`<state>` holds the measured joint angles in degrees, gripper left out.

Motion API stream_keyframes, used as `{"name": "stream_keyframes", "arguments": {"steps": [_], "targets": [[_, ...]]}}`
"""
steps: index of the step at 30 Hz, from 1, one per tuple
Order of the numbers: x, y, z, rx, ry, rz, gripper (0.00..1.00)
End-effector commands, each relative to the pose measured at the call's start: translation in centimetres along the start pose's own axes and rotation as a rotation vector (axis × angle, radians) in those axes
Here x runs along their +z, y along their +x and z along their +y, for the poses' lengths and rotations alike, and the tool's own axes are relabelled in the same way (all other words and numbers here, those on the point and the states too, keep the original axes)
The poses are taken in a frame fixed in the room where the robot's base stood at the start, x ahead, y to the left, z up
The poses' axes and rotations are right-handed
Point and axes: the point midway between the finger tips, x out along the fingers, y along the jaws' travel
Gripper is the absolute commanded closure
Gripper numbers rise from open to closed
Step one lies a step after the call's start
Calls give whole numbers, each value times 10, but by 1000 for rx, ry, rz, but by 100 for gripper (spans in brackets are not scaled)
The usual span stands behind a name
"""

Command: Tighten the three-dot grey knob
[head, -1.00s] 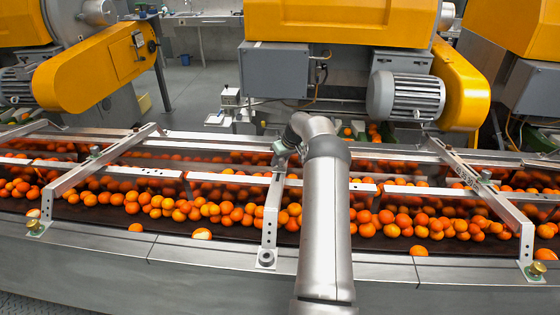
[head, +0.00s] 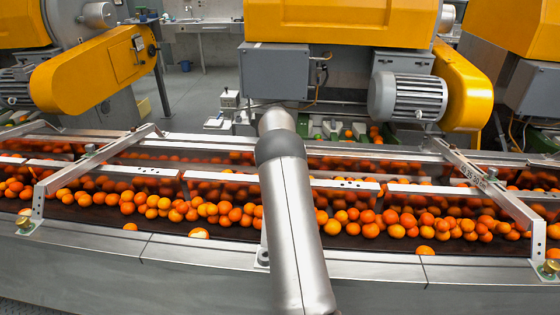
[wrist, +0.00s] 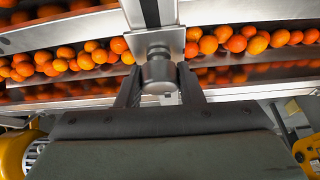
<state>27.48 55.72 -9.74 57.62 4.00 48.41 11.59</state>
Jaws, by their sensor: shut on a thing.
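In the wrist view, a round grey metal knob (wrist: 159,76) sits on a flat plate at the end of a metal bar. My gripper (wrist: 159,88) has its two dark fingers on either side of this knob and is shut on it. No dot marks can be read on the knob from here. In the head view, my own arm hides the gripper, the held knob and most of the middle crossbar. Other grey knobs show on the left crossbar (head: 88,149) and the right crossbar (head: 492,173).
Many oranges (head: 400,222) lie on the conveyor below the metal rails (head: 345,184). Brass-coloured knobs stand at the feet of the left bar (head: 25,217) and right bar (head: 550,268). Behind are a grey box (head: 274,72), a motor (head: 409,97) and yellow machine covers (head: 340,22).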

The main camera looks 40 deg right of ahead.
Motion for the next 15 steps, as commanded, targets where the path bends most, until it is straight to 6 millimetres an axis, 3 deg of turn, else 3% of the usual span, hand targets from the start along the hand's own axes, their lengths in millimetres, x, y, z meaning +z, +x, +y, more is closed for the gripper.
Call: {"name": "stream_keyframes", "arguments": {"steps": [15], "targets": [[-2,-3,-1,260,410,3,89]]}}
